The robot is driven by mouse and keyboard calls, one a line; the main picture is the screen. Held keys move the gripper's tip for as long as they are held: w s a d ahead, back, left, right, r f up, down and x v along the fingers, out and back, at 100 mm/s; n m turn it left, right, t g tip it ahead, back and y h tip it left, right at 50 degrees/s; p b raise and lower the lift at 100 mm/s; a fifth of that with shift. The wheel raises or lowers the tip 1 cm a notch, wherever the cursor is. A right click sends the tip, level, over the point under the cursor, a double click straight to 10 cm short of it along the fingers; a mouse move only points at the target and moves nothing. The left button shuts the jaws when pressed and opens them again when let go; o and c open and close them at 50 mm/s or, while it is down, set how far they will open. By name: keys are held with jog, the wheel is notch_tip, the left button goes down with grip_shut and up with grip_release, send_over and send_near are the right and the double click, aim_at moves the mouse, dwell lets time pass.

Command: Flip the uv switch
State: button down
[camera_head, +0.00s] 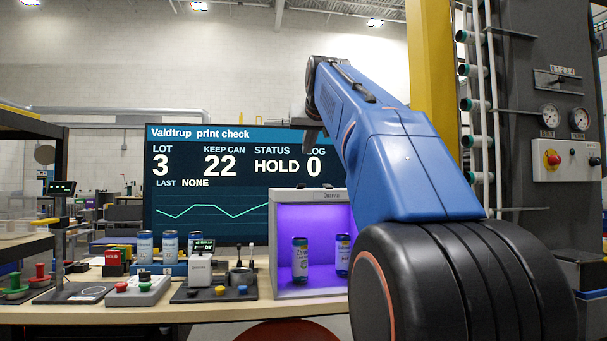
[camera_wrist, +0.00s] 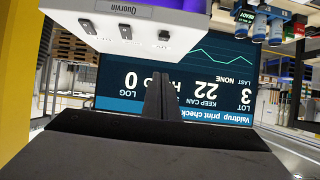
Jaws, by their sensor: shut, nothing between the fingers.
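A white light box (camera_head: 276,240) with a purple-lit inside stands at the middle right of the bench in the head view. Two printed cans (camera_head: 300,262) stand in it. I cannot read which one is marked uv. My gripper (camera_wrist: 160,84) is shut and empty, its fingertips just beside the panel edge in the picture, apparently not touching a switch.
A large screen (camera_head: 200,215) stands behind the bench. Several cans (camera_head: 145,247) stand in a rack at the left of the box. A button box (camera_head: 138,291) and a small device with a display (camera_head: 201,268) sit on the bench. A yellow post (camera_head: 430,60) rises at right.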

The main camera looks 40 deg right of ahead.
send_over(301, 187)
jog(key=s, duration=0.2)
jog(key=f, duration=0.2)
jog(key=a+f, duration=0.1)
jog(key=f, duration=0.1)
jog(key=shift+w+f, duration=0.1)
jog(key=shift+f, duration=0.05)
jog(key=shift+w+d+f, duration=0.1)
jog(key=shift+f, duration=0.75)
jog(key=shift+s+f, duration=0.25)
jog(key=shift+f, duration=1)
jog(key=shift+s+a+f+t+h, duration=0.1)
jog(key=shift+a+f+t+h, duration=0.1)
jog(key=shift+f+t+h, duration=0.15)
jog(key=shift+r, duration=0.1)
jog(key=shift+r, duration=0.65)
jog(key=shift+r, duration=0.1)
